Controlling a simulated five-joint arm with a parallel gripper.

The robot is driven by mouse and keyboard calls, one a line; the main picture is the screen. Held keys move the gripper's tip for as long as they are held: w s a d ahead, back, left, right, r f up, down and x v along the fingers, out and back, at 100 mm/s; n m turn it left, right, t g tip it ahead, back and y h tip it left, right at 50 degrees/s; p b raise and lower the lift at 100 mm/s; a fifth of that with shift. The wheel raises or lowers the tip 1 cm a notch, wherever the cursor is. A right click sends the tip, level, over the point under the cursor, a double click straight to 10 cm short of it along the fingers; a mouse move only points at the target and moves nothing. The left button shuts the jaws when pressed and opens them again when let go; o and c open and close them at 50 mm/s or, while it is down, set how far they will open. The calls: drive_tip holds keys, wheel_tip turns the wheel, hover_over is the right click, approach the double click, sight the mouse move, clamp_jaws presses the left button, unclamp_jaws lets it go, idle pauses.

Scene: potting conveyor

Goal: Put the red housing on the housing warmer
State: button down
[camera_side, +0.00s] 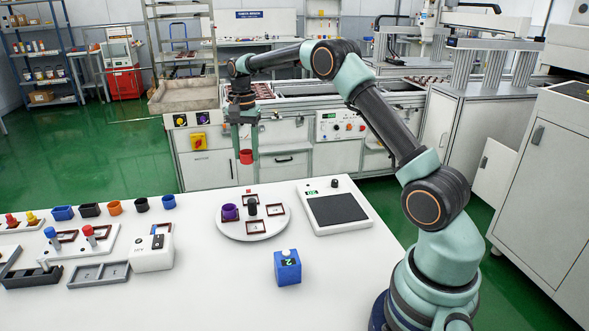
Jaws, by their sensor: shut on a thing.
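The red housing (246,157) is a small red cup held between the fingertips of my gripper (245,150). My gripper points down, shut on the housing, and holds it up in the air. In the picture it appears above the back edge of the white table, over the round plate. The likely housing warmer (336,209) is a white unit with a flat dark top plate, a green display and a black knob. It lies on the table to the right of the round plate, and its dark plate is bare. The housing is apart from it.
The round white plate (240,233) carries brown square nests and a purple cup (230,211). A blue box (287,267) stands in front of the warmer. Several cups, red and blue knobs, a white device (152,255) and grey trays (99,274) fill the table's left.

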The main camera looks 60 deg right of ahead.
wheel_tip(320, 180, up, 6)
drive_tip(key=shift+r, duration=0.15)
drive_tip(key=r, duration=0.2)
hover_over(337, 208)
wheel_tip(337, 208, down, 20)
drive_tip(key=shift+f, duration=0.15)
drive_tip(key=shift+f, duration=0.15)
drive_tip(key=shift+c, duration=1.8)
unclamp_jaws()
